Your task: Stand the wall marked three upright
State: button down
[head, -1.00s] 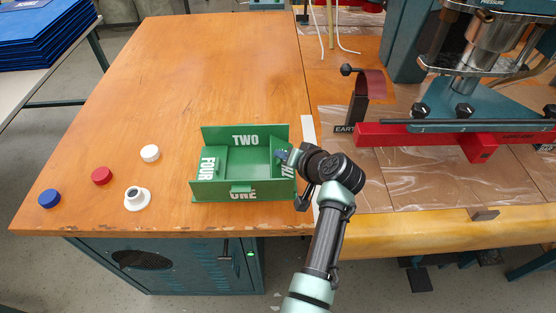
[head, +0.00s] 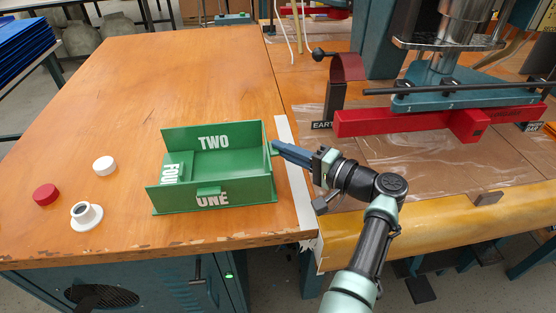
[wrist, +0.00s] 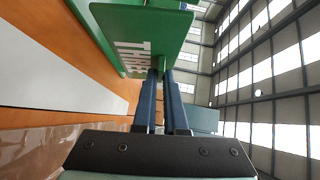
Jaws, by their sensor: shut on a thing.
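The green box (head: 225,165) sits on the wooden table. The wall marked TWO (head: 185,142) stands at its back, the wall marked ONE (head: 240,190) is at its front, and the wall marked FOUR (head: 172,172) is at its left. The wall marked THREE shows its lettered face in the wrist view (wrist: 142,28). In the head view it is seen nearly edge-on at the box's right side, looking close to upright; its exact tilt is unclear. My gripper (head: 275,148) is shut on this wall from the right; the exact grip point is hard to see.
A white cap (head: 104,166), a red cap (head: 46,194) and a white flanged part (head: 86,215) lie left of the box. A red-based press (head: 400,122) stands on the bench at right. The table behind the box is clear.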

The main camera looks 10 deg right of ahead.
jog(key=shift+d+f+m+t+y+b, duration=0.25)
jog(key=shift+d+m+t+y+b, duration=0.15)
jog(key=shift+b, duration=0.35)
jog(key=c, duration=1)
grip_release()
jog(key=shift+o, duration=0.2)
jog(key=p+v, duration=0.1)
jog(key=v, duration=1.2)
